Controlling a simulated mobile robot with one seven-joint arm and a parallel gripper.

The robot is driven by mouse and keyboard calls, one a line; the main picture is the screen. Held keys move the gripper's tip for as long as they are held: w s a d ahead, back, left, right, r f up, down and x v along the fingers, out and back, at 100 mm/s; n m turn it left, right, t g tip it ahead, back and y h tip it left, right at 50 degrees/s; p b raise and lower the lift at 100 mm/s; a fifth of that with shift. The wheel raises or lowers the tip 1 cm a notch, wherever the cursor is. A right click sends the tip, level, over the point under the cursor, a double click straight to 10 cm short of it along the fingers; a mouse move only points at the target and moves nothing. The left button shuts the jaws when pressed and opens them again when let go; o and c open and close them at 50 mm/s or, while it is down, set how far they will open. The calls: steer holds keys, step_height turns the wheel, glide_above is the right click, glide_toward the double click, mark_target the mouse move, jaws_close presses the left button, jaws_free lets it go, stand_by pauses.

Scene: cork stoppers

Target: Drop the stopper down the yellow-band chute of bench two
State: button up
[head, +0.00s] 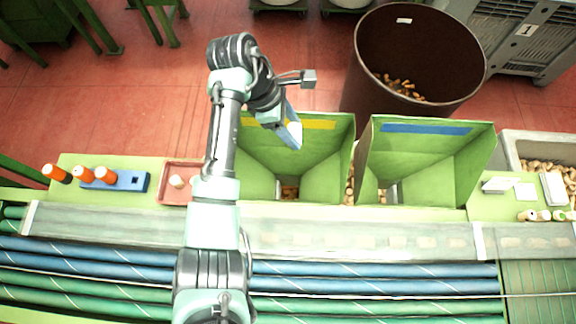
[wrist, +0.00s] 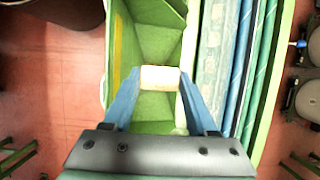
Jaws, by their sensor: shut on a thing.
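The stopper (wrist: 159,79), a pale cork cylinder, is held crosswise between the blue fingertips of my gripper (wrist: 160,88) in the wrist view. In the head view my gripper (head: 292,133) is over the left green chute (head: 328,165), whose back wall carries a yellow band (head: 304,124). The wrist view shows the green chute (wrist: 152,110) beyond the stopper, with the yellow band (wrist: 117,45) to its left. In the head view the fingers mostly hide the stopper. No bench number shows on this bench.
A second green chute (head: 430,160) with a blue band (head: 437,129) stands to the right. A brown bin (head: 365,60) with corks stands behind. A red tray (head: 172,197), a blue rack (head: 130,181) with orange-topped items, and a conveyor (head: 350,235) lie around the chutes.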

steer(key=shift+f+b, duration=1.3)
steer(key=shift+f, duration=0.1)
steer(key=o, duration=1.4)
steer(key=shift+c, duration=0.2)
steer(key=shift+r, duration=0.1)
steer(key=v, duration=1.3)
